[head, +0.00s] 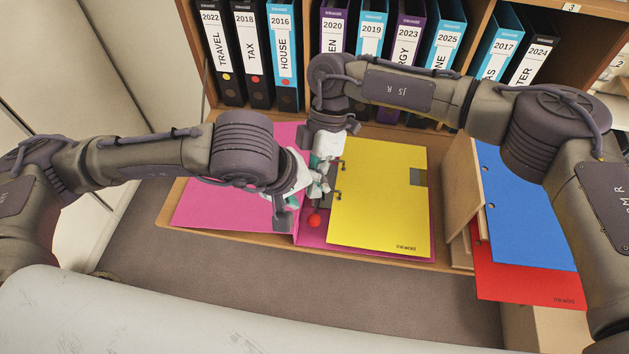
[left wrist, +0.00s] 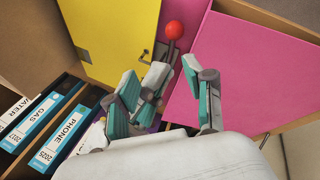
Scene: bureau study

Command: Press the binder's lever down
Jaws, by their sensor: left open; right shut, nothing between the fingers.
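The open pink binder (head: 235,190) lies on the desk, with a yellow divider (head: 380,195) on its rings. Its lever ends in a red ball (head: 314,220), standing beside the yellow divider's left edge; the ball also shows in the left wrist view (left wrist: 174,29). My left gripper (head: 299,203) is open above the binder's middle, close to the ball. My right gripper (head: 322,186) is shut and empty, pointing down just behind the ball, close to my left gripper. The fingers hide part of the lever mechanism, and I cannot tell whether either gripper touches it.
Several labelled binders stand on the shelf behind, including the black TRAVEL binder (head: 221,55) and a blue PHONE binder (left wrist: 62,135). A wooden holder (head: 462,195) with a blue folder (head: 525,210) and a red folder (head: 525,285) stands at the right. The desk's front edge is clear.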

